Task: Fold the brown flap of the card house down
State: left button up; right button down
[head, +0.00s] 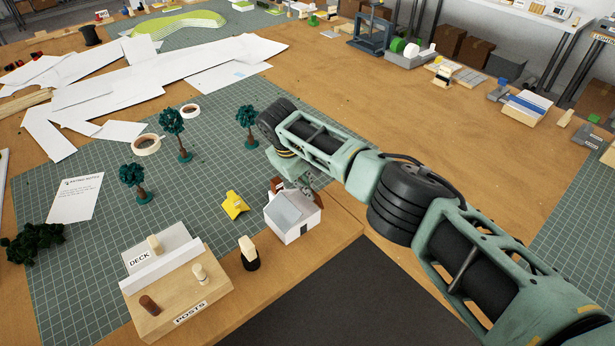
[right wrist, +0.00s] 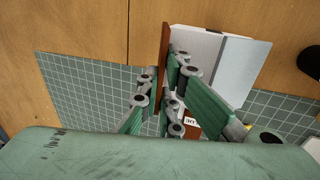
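The card house (head: 292,222) has white walls and a grey roof. It stands near the table's front edge in the head view, and its grey roof also shows in the right wrist view (right wrist: 241,73). The brown flap (right wrist: 164,55) stands upright along the house's left side in the right wrist view; in the head view only a small part shows (head: 277,185). My right gripper (right wrist: 162,72) is open, with its fingers on either side of the flap. I cannot tell whether a finger touches it. My left gripper is not in view.
A yellow piece (head: 234,205) and a peg in a black holder (head: 249,259) stand left of the house. A wooden block labelled DECK and POSTS (head: 183,318) is at the front left. Model trees (head: 247,122) stand on the green cutting mat (head: 85,257).

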jog(key=shift+s+a+f+t+h, duration=0.2)
jog(key=shift+s+a+t+h, duration=0.15)
jog(key=shift+h, duration=0.2)
jog(key=shift+s+a+f+t+h, duration=0.2)
jog(key=shift+a+t+h, duration=0.1)
jog(key=shift+t+h, duration=0.2)
jog(key=shift+s+a+f+t+h, duration=0.15)
jog(key=shift+a+t+h, duration=0.15)
jog(key=shift+h, duration=0.25)
jog(key=shift+d, duration=0.1)
jog(key=c, duration=2)
grip_release()
jog(key=shift+c, duration=0.2)
jog(key=v, duration=1.2)
jog(key=shift+c, duration=0.2)
